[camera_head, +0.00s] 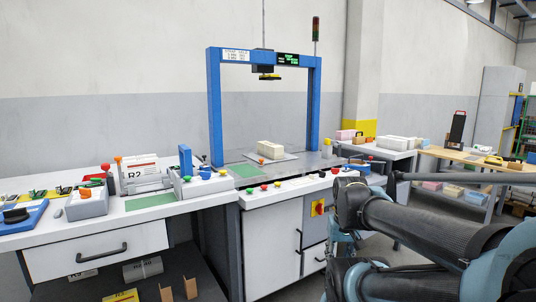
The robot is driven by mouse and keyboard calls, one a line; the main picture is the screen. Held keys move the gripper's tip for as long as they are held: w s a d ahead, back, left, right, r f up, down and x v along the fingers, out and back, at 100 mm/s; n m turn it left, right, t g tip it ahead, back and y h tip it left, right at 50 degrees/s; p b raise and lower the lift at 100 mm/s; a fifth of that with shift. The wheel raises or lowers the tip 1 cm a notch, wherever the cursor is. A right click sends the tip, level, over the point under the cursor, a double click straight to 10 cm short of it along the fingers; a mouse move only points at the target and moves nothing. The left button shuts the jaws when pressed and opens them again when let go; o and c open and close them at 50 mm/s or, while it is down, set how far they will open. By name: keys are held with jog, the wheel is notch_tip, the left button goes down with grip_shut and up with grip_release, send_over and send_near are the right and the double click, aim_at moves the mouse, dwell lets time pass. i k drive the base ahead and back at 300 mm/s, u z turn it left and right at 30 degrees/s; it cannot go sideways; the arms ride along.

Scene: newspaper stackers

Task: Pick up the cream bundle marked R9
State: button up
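A cream bundle (271,149) lies on a pale plate (288,157) under the blue gantry, on the grey bench top. No marking can be read on it at this size, so I cannot tell whether it is R9. Another pale bundle (136,176) with a red-and-white label, which seems to read R2, stands on the left bench. My dark arm fills the lower right, in front of the right end of the bench. Its gripper does not show.
The blue gantry (214,105) stands around the plate, with a dark unit (266,70) hanging above it. Small coloured knobs line the front edge. The left bench (60,228) carries boxes and tools. More benches with bundles stand at the right.

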aim_at(274, 151)
jog(key=u, duration=0.05)
jog(key=i, duration=0.85)
jog(key=z, duration=0.05)
